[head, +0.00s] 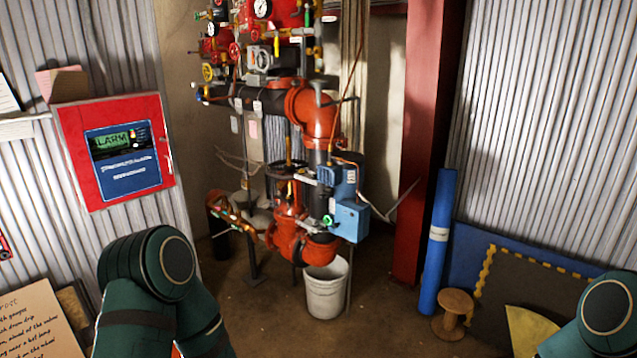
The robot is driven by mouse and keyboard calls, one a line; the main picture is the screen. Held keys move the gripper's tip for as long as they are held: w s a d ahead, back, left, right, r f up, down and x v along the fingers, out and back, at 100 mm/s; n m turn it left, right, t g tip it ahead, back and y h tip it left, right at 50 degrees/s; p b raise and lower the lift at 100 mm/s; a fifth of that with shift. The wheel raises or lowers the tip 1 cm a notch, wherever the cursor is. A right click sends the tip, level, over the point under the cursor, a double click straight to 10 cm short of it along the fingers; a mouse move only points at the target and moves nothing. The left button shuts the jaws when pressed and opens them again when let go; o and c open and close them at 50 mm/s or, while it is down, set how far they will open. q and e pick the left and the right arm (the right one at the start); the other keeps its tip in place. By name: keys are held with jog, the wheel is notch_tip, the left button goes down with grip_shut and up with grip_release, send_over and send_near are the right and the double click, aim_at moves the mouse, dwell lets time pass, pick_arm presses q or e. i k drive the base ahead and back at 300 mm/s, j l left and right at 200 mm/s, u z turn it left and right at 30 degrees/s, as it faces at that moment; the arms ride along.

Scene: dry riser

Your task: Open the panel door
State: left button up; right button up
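The red alarm panel (79,148) hangs on the corrugated wall at the left of the head view. Its front has a blue plate (128,178) with a green screen reading "ALARM" and small lights beside it. The red front looks closed, with a small pale handle-like part (169,163) at its right edge. Green links of my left arm show below the panel, apart from it in the picture. A green link of my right arm shows at the lower right corner. Neither gripper is in view.
Red valves, gauges and orange pipes (316,115) stand in the middle, with a white bucket (326,290) below. A red column (428,130), blue roll (437,245) and wooden spool (453,312) stand right. A cardboard sign (38,322) is at lower left. Some brown floor is clear.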

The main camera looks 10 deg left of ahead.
aim_at(102, 185)
jog(key=i+j+u, duration=0.25)
jog(key=i, duration=0.4)
jog(key=i+l+u, duration=0.1)
jog(key=i+u, duration=0.2)
jog(key=i, duration=0.35)
jog(key=i+j+z, duration=0.15)
jog(key=i+j, duration=0.65)
jog(key=i, duration=0.1)
